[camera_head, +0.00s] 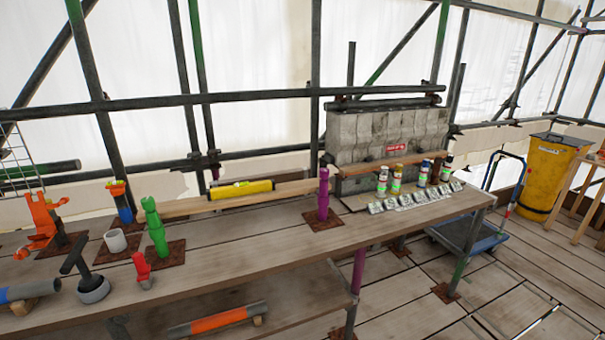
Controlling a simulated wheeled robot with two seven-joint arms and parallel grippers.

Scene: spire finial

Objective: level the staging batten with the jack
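The staging batten (292,188) is a long pale wooden plank along the back of the bench. A yellow spirit level (240,189) lies on it; its bubble is too small to read. The batten's left end is by a blue stand with an orange-yellow top (122,208). Its right end reaches behind a purple post (323,200) on a rusty plate. I cannot tell which piece is the jack; an orange screw-like device (42,222) stands at the far left. A green post (155,230) stands in front of the batten. Neither gripper is in view.
A T-handled tool (92,287), a white ring (115,240) and a small red piece (142,272) stand front left. Several cans (397,181) and small silvery blocks (410,199) occupy the right end. Scaffold tubes (230,97) cross behind. The bench's front middle is clear.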

